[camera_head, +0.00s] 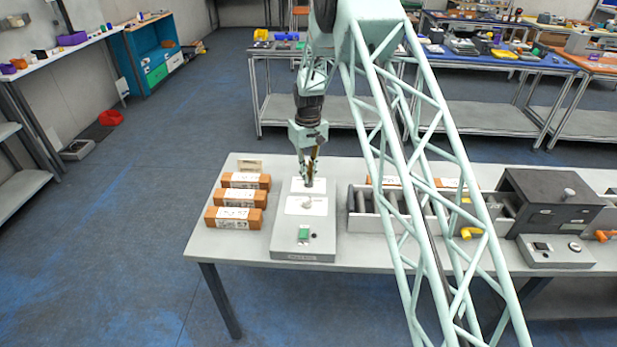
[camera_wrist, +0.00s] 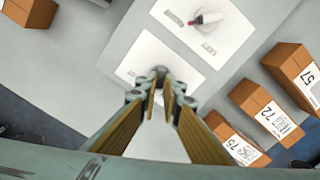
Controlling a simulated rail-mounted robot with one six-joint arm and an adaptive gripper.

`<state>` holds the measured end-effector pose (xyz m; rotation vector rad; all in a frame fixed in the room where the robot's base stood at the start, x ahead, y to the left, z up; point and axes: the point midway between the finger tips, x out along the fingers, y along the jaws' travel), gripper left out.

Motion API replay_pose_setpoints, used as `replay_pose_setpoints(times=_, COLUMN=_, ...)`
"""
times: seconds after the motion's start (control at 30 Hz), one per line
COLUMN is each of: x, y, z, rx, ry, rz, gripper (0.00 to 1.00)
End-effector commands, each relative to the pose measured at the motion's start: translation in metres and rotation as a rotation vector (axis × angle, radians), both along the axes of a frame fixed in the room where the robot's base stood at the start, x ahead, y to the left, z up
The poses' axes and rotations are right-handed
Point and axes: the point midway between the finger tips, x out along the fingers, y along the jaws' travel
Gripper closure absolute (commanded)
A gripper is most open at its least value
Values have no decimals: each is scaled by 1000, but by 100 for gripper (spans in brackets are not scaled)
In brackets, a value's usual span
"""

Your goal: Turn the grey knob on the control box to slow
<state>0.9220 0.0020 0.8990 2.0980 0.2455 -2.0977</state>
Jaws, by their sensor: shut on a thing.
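The control box (camera_head: 287,238) is a long light grey panel on the table, with two white plates on top. My gripper (camera_head: 309,182) points down over its far plate. In the wrist view, my gripper (camera_wrist: 160,88) has its fingertips close around the small round grey knob (camera_wrist: 159,71), shut on it. The fingers partly hide the knob and its plate lettering, so its setting cannot be read. A second knob (camera_head: 306,203) on the nearer plate is clear of the gripper; its red-tipped pointer (camera_wrist: 206,18) shows in the wrist view.
Several brown labelled boxes (camera_head: 233,217) stand left of the control box. A green button (camera_head: 304,232) is at the box's near end. A roller conveyor (camera_head: 370,222) and a dark machine (camera_head: 553,200) stand to the right. My lattice arm link hides part of the table.

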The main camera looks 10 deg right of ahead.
Motion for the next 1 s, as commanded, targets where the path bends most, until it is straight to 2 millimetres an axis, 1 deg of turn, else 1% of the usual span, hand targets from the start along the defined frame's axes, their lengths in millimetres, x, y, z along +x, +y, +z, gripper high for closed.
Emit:
replay_pose_setpoints(times=0.1, x=0, y=0, z=0, rx=0, ry=-1, rz=70, gripper=100)
replay_pose_setpoints(times=0.33, x=0, y=1, z=0, rx=0, ry=0, rz=162, gripper=100)
replay_pose_setpoints(times=0.5, x=0, y=1, z=0, rx=0, ry=0, rz=191, gripper=100)
replay_pose_setpoints(times=0.9, x=0, y=1, z=0, rx=0, ry=0, rz=196, gripper=100)
replay_pose_setpoints(times=0.93, x=0, y=1, z=0, rx=0, ry=0, rz=196, gripper=91)
replay_pose_setpoints(times=1.0, x=0, y=1, z=0, rx=0, ry=0, rz=196, gripper=84)
